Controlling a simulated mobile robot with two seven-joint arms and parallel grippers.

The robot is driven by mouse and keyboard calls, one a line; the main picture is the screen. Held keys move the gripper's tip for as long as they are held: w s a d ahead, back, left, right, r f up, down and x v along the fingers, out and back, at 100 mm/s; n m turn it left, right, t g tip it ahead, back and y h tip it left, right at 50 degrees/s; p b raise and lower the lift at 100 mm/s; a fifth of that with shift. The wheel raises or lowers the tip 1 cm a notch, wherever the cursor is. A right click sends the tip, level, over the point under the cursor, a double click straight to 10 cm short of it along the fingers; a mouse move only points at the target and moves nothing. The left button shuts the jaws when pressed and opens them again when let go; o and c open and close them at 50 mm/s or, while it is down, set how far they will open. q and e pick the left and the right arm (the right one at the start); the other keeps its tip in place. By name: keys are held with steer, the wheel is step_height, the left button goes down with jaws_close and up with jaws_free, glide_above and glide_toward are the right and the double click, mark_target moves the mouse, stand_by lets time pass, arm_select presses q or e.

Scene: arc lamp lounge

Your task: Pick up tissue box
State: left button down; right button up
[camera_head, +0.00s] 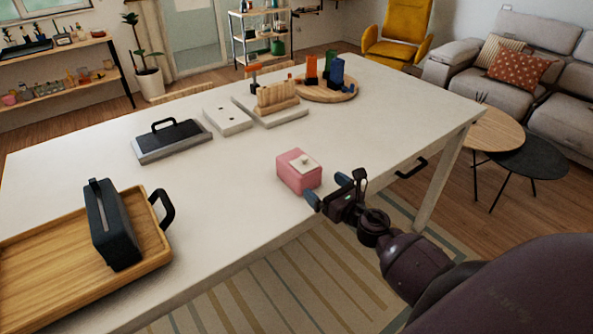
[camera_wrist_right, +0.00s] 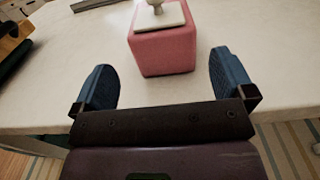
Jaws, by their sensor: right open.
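A small pink box (camera_head: 297,178) with a white top and a small white knob-like piece stands upright near the table's front edge; it looks like the tissue box. In the right wrist view the pink box (camera_wrist_right: 165,50) is centred just beyond the fingers. My right gripper (camera_head: 328,190) is at the box's near right side, its two blue fingers spread apart. Nothing is between the fingers, and they look clear of the box. My left gripper is not in view.
The box stands on a long white table (camera_head: 235,190). A wooden tray (camera_head: 55,240) holding a dark upright object (camera_head: 112,230) is at the left. A grey case (camera_head: 172,140), a white board (camera_head: 228,119) and a round wooden board (camera_head: 322,95) lie farther back. The table around the box is clear.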

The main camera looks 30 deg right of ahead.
mark_target(305, 165)
steer(key=w, duration=0.3)
steer(key=shift+w+a, duration=0.15)
steer(key=shift+w, duration=0.1)
steer(key=shift+w+r, duration=0.1)
steer(key=shift+w, duration=0.65)
steer(key=w, duration=0.4)
steer(key=shift+w+a, duration=0.1)
steer(key=shift+c, duration=0.2)
steer(key=c, duration=0.8)
